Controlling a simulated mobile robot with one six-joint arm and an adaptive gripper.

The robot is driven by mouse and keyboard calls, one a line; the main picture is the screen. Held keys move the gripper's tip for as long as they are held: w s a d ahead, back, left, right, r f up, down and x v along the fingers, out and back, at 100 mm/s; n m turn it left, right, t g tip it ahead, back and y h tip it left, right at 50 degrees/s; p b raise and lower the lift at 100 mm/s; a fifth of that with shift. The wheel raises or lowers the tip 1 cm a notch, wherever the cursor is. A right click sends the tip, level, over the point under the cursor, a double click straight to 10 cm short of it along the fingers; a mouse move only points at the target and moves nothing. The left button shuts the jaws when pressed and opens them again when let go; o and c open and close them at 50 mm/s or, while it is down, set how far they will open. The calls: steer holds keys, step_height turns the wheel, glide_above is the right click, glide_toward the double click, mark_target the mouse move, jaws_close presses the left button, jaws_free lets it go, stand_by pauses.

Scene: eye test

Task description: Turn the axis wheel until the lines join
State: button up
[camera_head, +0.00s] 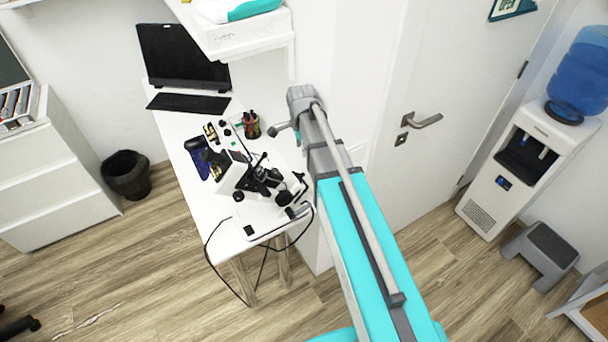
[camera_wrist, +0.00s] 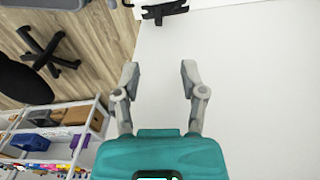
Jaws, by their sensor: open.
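A white and black eye-test instrument (camera_head: 247,178) stands on the white desk (camera_head: 222,222) in the head view, with several dark knobs and round parts on its right side. I cannot tell which of these is the axis wheel, and the lines do not show. My gripper (camera_wrist: 159,72) is open and empty in the wrist view, its two grey fingers apart in front of a plain white surface.
A pen cup (camera_head: 252,125), a black monitor (camera_head: 182,56) and a keyboard (camera_head: 188,103) are on the desk. A black cable (camera_head: 229,284) hangs off its front edge. A white wall shelf (camera_head: 245,42) overhangs the back right. A water dispenser (camera_head: 525,160) stands at right.

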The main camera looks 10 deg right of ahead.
mark_target(302, 173)
steer(key=shift+f+b, duration=5.95)
steer(key=shift+f, duration=0.25)
jaws_close()
